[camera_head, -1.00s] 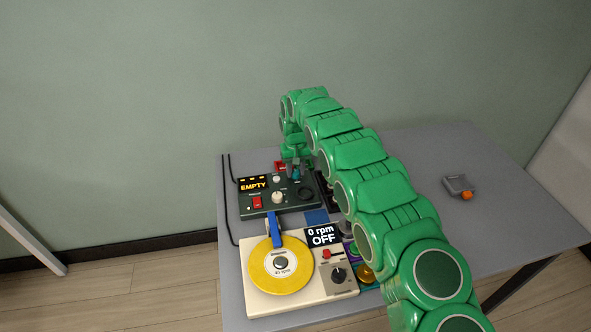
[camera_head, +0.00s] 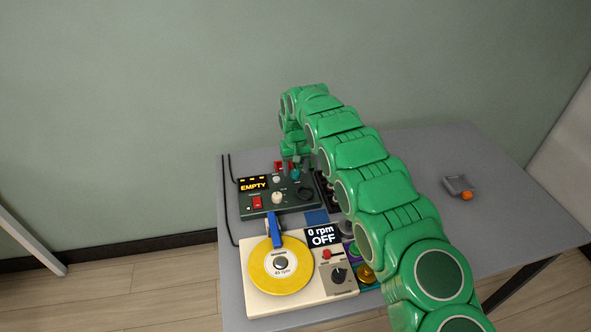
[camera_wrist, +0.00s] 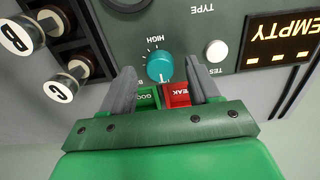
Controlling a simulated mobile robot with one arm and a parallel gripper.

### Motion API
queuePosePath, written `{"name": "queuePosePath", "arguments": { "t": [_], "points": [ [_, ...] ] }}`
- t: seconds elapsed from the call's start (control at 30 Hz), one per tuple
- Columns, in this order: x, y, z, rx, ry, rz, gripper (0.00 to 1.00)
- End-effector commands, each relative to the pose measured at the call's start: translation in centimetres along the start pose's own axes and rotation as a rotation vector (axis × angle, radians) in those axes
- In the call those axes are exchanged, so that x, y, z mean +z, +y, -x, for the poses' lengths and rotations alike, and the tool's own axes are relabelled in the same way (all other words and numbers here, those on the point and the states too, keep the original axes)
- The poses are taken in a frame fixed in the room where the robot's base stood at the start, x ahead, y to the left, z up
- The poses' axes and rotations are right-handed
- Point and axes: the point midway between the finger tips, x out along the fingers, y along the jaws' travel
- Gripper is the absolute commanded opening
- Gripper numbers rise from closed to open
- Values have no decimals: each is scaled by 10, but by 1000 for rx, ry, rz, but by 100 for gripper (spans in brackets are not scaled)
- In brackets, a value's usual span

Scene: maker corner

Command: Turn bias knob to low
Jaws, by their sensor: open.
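The bias knob is a small teal knob (camera_wrist: 160,67) with a white pointer line on the dark green tester panel, with "HIGH" printed near it in the wrist view. The knob also shows in the head view (camera_head: 296,174), partly behind my arm. My gripper (camera_wrist: 165,80) is open, with one grey finger on each side of the knob, apart from it as far as I can see. The "LOW" mark is not readable here. The tester (camera_head: 252,207) shows "EMPTY" on its display.
Green (camera_wrist: 148,97) and red (camera_wrist: 178,95) labelled blocks sit just by the knob between my fingers. A white test button (camera_wrist: 216,50) and terminals B (camera_wrist: 18,37) and C (camera_wrist: 65,88) flank it. A turntable device (camera_head: 255,301) stands in front; a grey orange-tipped item (camera_head: 459,186) lies right.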

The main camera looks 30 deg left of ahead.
Motion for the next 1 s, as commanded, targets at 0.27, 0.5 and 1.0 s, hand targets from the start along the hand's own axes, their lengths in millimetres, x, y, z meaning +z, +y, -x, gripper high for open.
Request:
{"name": "queuePosePath", "arguments": {
  "t": [0.27,0.5,1.0],
  "points": [
    [-1,0,39,0,4,0,61],
    [-1,0,67,0,5,0,61],
    [0,0,68,0,1,0,61]
  ]
}}
